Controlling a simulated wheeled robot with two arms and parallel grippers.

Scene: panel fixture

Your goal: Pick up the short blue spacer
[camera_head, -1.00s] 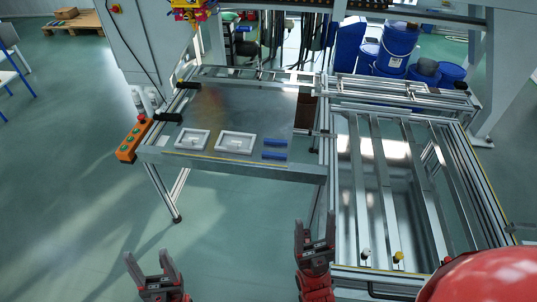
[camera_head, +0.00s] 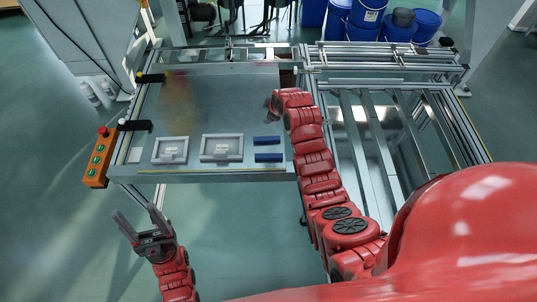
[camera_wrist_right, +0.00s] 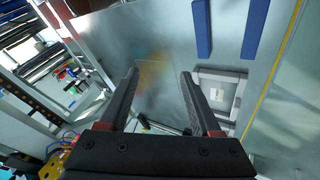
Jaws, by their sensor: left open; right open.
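Two blue bars lie side by side on the right part of the metal panel table: a far one (camera_head: 267,141) and a near one (camera_head: 268,157). They look about equally long, so I cannot tell which is the short blue spacer. Both bars also show at the top of the right wrist view, one left (camera_wrist_right: 203,28) and one right (camera_wrist_right: 256,26), cut off by the frame. My right gripper (camera_wrist_right: 160,80) is open and empty above the table, beyond the bars in the head view. My left gripper (camera_head: 138,222) is open and empty in front of the table.
Two grey frames, left (camera_head: 170,150) and right (camera_head: 221,147), lie left of the bars. An orange button box (camera_head: 97,158) is at the table's left edge. A metal rail structure (camera_head: 400,90) stands to the right. The table's middle is bare.

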